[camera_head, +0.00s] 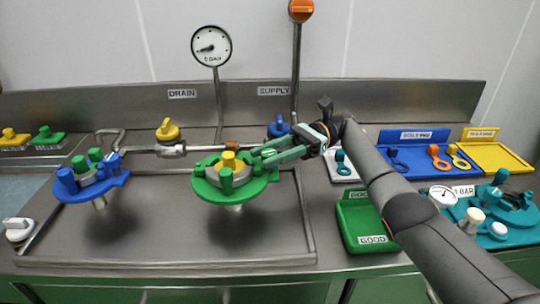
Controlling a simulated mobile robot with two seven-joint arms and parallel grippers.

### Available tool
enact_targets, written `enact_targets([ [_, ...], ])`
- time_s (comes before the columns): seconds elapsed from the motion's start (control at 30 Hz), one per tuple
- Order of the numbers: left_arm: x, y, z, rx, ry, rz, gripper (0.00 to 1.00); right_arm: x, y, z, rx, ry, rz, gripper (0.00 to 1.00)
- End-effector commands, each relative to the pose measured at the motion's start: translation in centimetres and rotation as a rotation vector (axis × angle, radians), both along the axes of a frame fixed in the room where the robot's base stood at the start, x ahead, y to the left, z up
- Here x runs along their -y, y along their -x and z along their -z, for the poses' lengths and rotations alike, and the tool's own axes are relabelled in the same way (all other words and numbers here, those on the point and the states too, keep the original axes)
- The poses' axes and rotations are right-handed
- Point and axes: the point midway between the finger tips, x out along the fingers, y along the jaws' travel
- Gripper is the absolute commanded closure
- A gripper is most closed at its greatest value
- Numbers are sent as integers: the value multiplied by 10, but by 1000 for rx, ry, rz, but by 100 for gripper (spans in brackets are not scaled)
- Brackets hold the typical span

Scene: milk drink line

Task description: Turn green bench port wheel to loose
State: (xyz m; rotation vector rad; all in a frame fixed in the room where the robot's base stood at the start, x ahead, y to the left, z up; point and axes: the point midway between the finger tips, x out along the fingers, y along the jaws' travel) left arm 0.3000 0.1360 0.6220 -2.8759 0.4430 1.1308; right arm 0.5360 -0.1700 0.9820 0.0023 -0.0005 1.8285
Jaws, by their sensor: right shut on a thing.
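The green bench port wheel (207,189) is a wide green ring on a short stem over the sunken steel bench. My right gripper (268,156) reaches in from the right at the wheel's right rear side, at about hub height. It is shut on part of the green wheel; the exact contact is small and partly hidden by the fingers. No pointer or mark showing loose or tight is readable. My left gripper is not in view.
A blue port wheel (70,195) stands at left. Behind are a pipe with a yellow valve handle (168,130) and a dial gauge (211,46). Blue (400,173) and yellow (511,160) trays and teal fittings (503,205) stand farther right.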

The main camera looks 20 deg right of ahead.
Motion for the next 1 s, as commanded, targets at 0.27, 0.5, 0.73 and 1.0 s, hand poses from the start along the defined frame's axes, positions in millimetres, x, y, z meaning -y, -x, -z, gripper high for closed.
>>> enact_targets([
  [0.27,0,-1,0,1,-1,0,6,-2,1,0,1,0,-5,56],
  [0.5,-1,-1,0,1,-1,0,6,-1,0,0,0,1,-2,29],
  [0.73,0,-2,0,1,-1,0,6,-1,0,0,0,1,-1,29],
  [1.0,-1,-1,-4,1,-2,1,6,-4,0,-1,-1,0,1,29],
])
